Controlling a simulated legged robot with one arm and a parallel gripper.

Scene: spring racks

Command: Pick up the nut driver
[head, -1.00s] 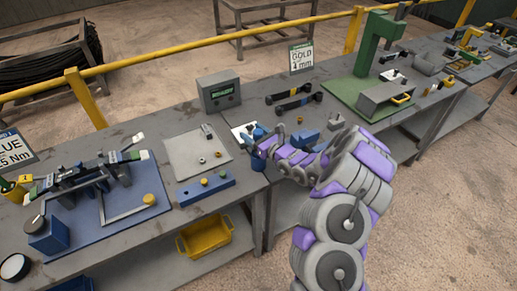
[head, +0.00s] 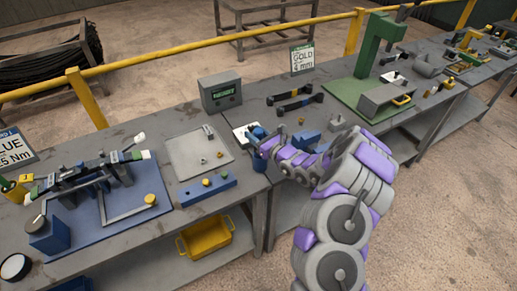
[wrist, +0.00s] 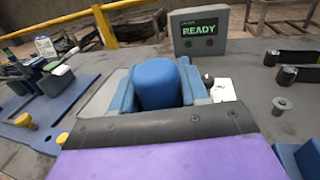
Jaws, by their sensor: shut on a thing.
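The nut driver (wrist: 155,84) shows in the wrist view as a thick blue handle with a rounded top. My gripper (wrist: 155,92) is shut on it, with one blue-grey finger on each side. The handle's lower part and the tool's tip are hidden behind my wrist. In the head view my gripper (head: 260,143) is over the front edge area of the middle bench, and the blue handle top (head: 258,132) shows at the fingers. A blue piece also shows below the gripper; I cannot tell whether it is the driver or a holder.
A grey box (head: 220,92) reads READY behind the gripper. A grey plate (head: 187,160) with small nuts and a blue block (head: 208,190) lie to the left. A white pad (head: 241,131) is close behind. Black clamps (head: 294,98) and a green press (head: 373,65) stand to the right.

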